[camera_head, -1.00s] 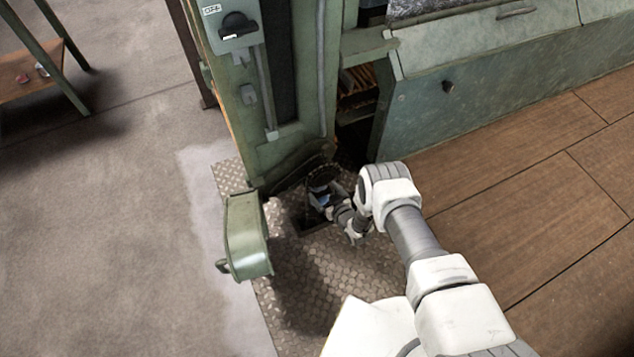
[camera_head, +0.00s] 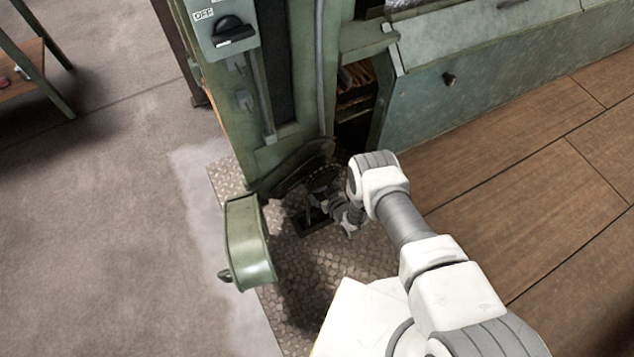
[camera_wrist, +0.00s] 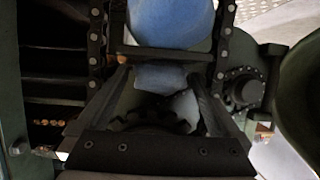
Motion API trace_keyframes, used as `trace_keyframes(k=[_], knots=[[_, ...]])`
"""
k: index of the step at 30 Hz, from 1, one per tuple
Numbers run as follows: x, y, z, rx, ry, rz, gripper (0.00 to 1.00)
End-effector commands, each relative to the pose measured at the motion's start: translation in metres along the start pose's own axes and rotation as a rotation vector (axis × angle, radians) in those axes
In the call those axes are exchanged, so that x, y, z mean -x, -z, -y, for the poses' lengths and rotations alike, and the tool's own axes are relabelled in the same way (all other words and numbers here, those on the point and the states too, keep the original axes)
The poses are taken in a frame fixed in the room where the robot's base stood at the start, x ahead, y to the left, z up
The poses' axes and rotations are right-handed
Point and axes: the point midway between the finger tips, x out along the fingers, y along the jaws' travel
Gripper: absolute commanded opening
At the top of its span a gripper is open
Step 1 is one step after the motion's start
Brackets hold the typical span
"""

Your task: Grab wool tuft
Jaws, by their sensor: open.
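A blue, soft-looking mass that looks like the wool tuft (camera_wrist: 168,22) shows at the top centre of the wrist view. A dark bar crosses in front of it, and more blue shows below the bar. My gripper (camera_wrist: 162,82) is open, its dark fingers on either side of the lower blue part. I cannot tell whether they touch it. In the head view my gripper (camera_head: 320,208) reaches low into the foot of the green machine (camera_head: 278,165); the tuft cannot be made out there.
Chains and a sprocket (camera_wrist: 243,90) lie close around my gripper. An open green guard (camera_head: 248,240) hangs at the left. A dark recess (camera_head: 355,110) and a green cabinet (camera_head: 480,80) stand behind. Patterned metal plate (camera_head: 345,262) covers the floor below.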

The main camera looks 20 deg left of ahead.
Motion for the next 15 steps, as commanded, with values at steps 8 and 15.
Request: trace_keyframes(k=[8, 15], knots=[[-0.0001, 0.0001, 0.0000, 0.000, 0.000, 0.000, 0.69], [-0.0002, 0.0003, -0.0001, 0.000, 0.000, 0.000, 0.26]])
